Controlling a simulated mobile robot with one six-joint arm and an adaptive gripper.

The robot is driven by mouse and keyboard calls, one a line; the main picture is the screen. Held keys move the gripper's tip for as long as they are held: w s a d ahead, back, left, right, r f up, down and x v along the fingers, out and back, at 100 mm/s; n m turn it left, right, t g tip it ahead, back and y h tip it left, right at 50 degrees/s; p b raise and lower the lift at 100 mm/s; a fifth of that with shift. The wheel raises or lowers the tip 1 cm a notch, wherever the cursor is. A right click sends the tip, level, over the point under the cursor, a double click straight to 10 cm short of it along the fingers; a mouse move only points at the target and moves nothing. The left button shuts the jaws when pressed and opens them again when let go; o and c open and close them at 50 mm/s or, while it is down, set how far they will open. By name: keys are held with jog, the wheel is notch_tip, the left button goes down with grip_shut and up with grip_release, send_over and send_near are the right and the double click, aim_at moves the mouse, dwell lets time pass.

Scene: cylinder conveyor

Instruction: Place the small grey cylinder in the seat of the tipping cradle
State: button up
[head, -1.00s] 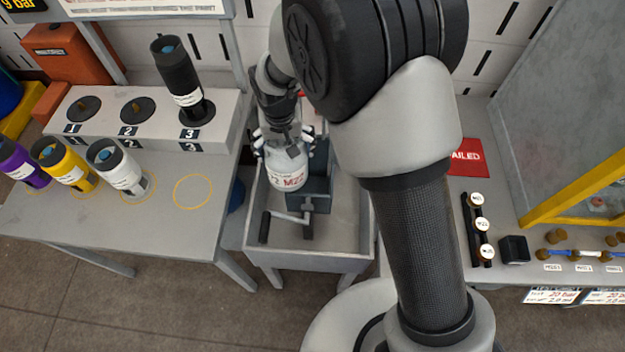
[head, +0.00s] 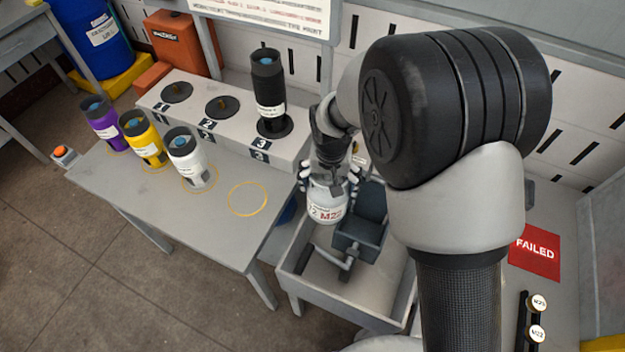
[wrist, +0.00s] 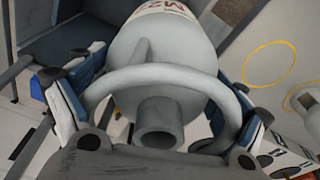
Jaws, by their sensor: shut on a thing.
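The small grey cylinder (head: 325,206), pale with red lettering that includes "M2", is held in my gripper (head: 330,182). In the wrist view the cylinder (wrist: 165,45) fills the centre, with its neck and curved guard toward the camera. The gripper's white and blue fingers are shut on its two sides. The tipping cradle (head: 364,222), a dark blue-grey box-like seat with a crank handle, stands just right of the cylinder in the head view. The cradle (wrist: 55,48) is at the upper left in the wrist view. The cylinder appears outside the seat; its height is unclear.
A grey trough (head: 318,290) surrounds the cradle. The bench (head: 130,195) at left carries purple, yellow and white cylinders and an empty yellow ring (head: 248,198). Behind, a numbered stand (head: 215,128) holds a black cylinder (head: 268,85) at place 3. A red FAILED mark (head: 535,252) is at right.

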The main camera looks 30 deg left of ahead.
jog(key=w+d+b, duration=0.1)
jog(key=w+d, duration=0.2)
jog(key=d, duration=0.8)
notch_tip(320, 180, down, 12)
jog(key=b, duration=0.4)
jog(key=shift+s, duration=0.15)
jog(key=shift+b, duration=0.35)
jog(key=o, duration=1.8)
jog(key=shift+s+f, duration=0.1)
jog(key=shift+s, duration=0.05)
